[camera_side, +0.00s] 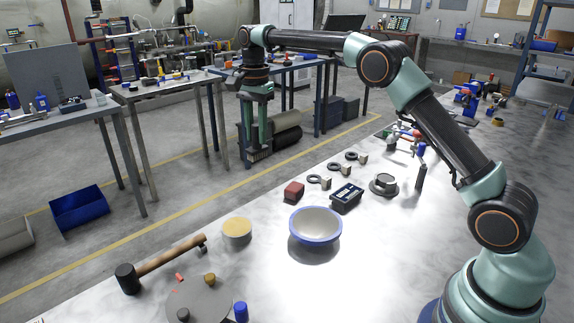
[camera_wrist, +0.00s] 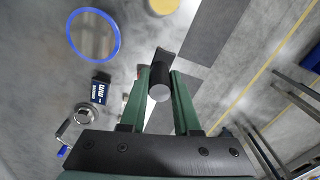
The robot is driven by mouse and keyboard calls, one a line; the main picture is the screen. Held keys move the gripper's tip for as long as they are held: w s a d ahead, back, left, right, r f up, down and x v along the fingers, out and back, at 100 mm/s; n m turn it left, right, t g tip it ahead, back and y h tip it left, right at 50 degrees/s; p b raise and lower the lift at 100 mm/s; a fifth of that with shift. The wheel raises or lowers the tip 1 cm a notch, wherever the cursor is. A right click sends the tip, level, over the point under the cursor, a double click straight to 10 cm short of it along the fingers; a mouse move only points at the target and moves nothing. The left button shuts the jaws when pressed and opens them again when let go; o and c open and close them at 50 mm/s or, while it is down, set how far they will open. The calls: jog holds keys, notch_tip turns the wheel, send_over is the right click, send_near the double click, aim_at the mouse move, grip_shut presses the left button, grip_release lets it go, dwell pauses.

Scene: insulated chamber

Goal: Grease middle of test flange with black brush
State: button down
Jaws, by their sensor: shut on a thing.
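My gripper (camera_side: 255,138) hangs at the end of the outstretched arm, pointing down, in the side view. In the wrist view its two green fingers (camera_wrist: 160,88) are shut on the black brush (camera_wrist: 161,62), whose round grey end faces the camera. A grey metal round piece with a raised hub, which looks like the test flange (camera_side: 383,184), lies on the bench. It also shows at the left in the wrist view (camera_wrist: 86,113), apart from the brush. A tin with a yellowish top (camera_side: 237,231) stands nearer the front.
The bench (camera_side: 400,270) holds a blue-rimmed bowl (camera_side: 315,224), a black box (camera_side: 346,197), a red block (camera_side: 293,191), several rings and small blocks, and a hammer (camera_side: 160,262). A grey disc (camera_side: 205,300) with small caps lies at the front. The bench right of the bowl is clear.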

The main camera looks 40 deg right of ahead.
jog(key=shift+s+a+f, duration=0.35)
jog(key=shift+a+f, duration=1.25)
jog(key=shift+f, duration=0.75)
jog(key=shift+s+a+f, duration=0.35)
jog(key=shift+a+f, duration=1.3)
jog(key=shift+f, duration=0.75)
jog(key=shift+s+a+f, duration=0.35)
jog(key=shift+a+f, duration=1.25)
jog(key=shift+f, duration=0.75)
jog(key=shift+f, duration=0.55)
jog(key=shift+r, duration=0.1)
notch_tip(320, 180, up, 7)
